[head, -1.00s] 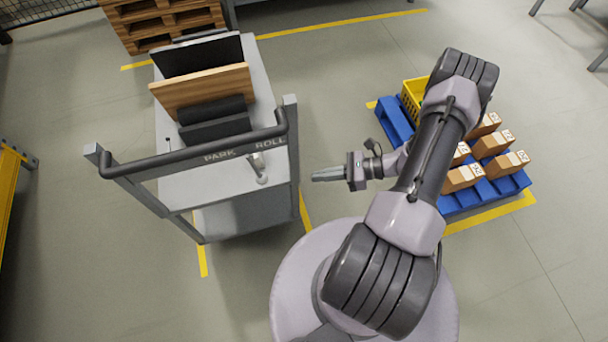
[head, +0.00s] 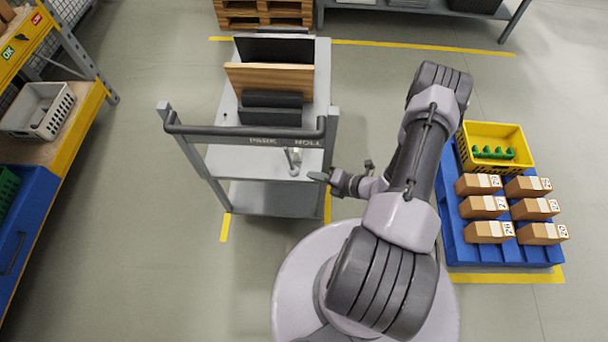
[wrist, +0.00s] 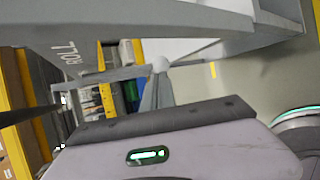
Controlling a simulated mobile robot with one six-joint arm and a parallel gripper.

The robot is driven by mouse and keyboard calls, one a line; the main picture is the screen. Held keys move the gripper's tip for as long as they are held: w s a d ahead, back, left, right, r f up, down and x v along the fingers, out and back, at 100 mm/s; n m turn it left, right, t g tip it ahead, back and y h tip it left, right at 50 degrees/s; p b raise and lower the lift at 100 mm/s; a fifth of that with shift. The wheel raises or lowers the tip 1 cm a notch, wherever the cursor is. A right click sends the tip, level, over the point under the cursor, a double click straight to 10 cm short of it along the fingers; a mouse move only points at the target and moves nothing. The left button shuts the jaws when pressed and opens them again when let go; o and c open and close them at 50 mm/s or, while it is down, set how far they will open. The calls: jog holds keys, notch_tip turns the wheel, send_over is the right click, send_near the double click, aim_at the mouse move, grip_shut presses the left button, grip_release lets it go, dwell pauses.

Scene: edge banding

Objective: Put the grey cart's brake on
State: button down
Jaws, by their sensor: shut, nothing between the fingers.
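The grey cart (head: 222,162) stands left of my arm, with a dark push handle (head: 245,131) across its near end and upright panels on its top. The words PARK and ROLL are printed on the bar below the handle, PARK left and ROLL right. A small light brake lever (head: 294,160) with a round knob hangs near the ROLL end; its knob also shows in the wrist view (wrist: 161,64). My gripper (head: 318,176) is shut and empty, just right of the lever near the cart's right post. I cannot tell whether it touches anything.
A blue pallet (head: 452,232) with several cartons and a yellow crate (head: 517,145) lies to the right. A yellow-framed workbench (head: 78,135) with a grey basket (head: 40,112) is at the left. Floor around the cart is mostly clear.

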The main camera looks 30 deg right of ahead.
aim_at(298, 172)
jog(key=b+x, duration=0.1)
jog(key=x, duration=0.4)
dwell(0.3)
